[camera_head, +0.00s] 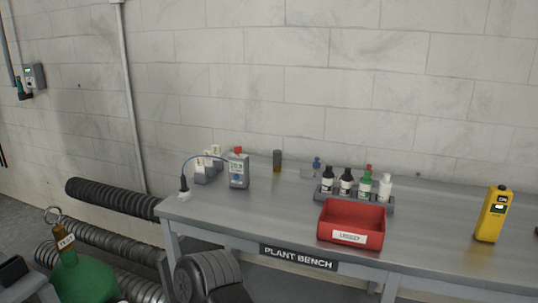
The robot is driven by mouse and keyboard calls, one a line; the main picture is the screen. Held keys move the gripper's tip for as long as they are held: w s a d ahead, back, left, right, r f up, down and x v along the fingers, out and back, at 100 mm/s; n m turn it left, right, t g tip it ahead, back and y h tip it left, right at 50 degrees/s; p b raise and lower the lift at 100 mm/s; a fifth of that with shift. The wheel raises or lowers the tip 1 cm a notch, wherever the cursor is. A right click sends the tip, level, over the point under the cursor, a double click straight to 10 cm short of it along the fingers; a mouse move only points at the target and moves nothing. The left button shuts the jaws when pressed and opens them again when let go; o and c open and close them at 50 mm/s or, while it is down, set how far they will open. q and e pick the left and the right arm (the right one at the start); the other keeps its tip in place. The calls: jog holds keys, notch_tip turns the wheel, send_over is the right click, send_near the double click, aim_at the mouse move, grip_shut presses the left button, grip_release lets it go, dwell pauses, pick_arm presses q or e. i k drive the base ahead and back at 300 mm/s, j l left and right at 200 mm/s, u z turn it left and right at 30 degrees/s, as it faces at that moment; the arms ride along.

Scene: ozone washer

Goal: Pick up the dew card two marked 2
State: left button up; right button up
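I cannot make out a dew card marked 2 anywhere in the head view. Small pale items (203,168) stand at the back left of the bench, too small to read. A red open tray (350,240) with a white label sits at the bench's front middle; its inside looks empty from here. Neither gripper can be made out in this view.
The grey plant bench (270,215) holds a grey meter (238,171) with a blue cable, a rack (326,197) of several bottles, and a yellow handheld device (492,215). Black and grey hoses (110,195) and a green vessel (85,280) stand left of it.

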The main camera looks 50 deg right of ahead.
aim_at(208, 160)
jog(key=z, duration=1.35)
